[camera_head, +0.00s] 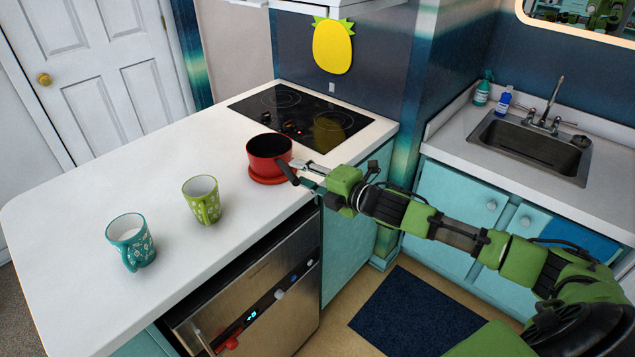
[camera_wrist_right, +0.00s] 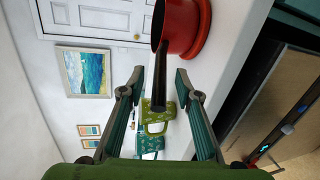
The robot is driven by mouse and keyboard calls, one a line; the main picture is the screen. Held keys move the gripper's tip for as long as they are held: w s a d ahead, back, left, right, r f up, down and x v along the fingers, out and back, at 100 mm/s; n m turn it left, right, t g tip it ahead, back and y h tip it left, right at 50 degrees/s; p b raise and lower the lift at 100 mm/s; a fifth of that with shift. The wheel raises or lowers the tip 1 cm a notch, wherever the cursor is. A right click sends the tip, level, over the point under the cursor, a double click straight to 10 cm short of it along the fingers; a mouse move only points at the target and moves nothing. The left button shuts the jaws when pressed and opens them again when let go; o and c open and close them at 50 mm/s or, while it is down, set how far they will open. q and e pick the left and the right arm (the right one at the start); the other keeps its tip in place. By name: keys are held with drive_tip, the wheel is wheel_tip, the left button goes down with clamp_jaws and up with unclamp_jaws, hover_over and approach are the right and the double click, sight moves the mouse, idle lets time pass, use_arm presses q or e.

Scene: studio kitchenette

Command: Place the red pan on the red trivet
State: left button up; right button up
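The red pan (camera_head: 268,149) is upright on the red trivet (camera_head: 266,180) near the counter's edge; it looks seated, with the trivet's rim showing beneath it. The pan (camera_wrist_right: 182,30) and trivet (camera_wrist_right: 204,38) also show at the top of the right wrist view. Its dark handle (camera_wrist_right: 159,68) points toward my right gripper (camera_wrist_right: 157,76). The right gripper's fingers are spread on either side of the handle, with gaps, not gripping it. In the head view, my right gripper (camera_head: 301,172) is beside the pan at the handle. My left gripper is not in view.
A green patterned mug (camera_head: 203,201) and a teal patterned mug (camera_head: 131,242) stand on the white counter left of the pan. A black cooktop (camera_head: 290,108) lies behind it. The sink (camera_head: 532,148) is at the right.

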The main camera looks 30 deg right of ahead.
drive_tip(key=shift+b+v, duration=0.6)
drive_tip(key=shift+v, duration=2.3)
drive_tip(key=s+d+f+m+g+h, duration=0.15)
drive_tip(key=d+f+m, duration=0.3)
drive_tip(key=f, duration=0.65)
drive_tip(key=s+d+f+m+g+h, duration=0.1)
drive_tip(key=d+f+m+h, duration=0.3)
drive_tip(key=f, duration=0.8)
drive_tip(key=s+f+m+g, duration=0.25)
drive_tip(key=s+f, duration=0.45)
drive_tip(key=f, duration=0.4)
drive_tip(key=s+f+m+g, duration=0.1)
drive_tip(key=s+f+m, duration=0.2)
drive_tip(key=s+f, duration=0.55)
drive_tip(key=s+a+f+m+g, duration=0.2)
drive_tip(key=s+a+f, duration=0.3)
drive_tip(key=s, duration=0.6)
drive_tip(key=s+a+f+m+g, duration=0.2)
drive_tip(key=s+a+f, duration=0.4)
drive_tip(key=s+f, duration=0.3)
drive_tip(key=s+a+f+m+g, duration=0.2)
drive_tip(key=s+a+f, duration=0.3)
drive_tip(key=s, duration=0.8)
wheel_tip(320, 180, down, 2)
drive_tip(key=shift+s+a+f+g+y, duration=0.1)
drive_tip(key=shift+s+a+g+y, duration=0.25)
drive_tip(key=shift+g, duration=0.55)
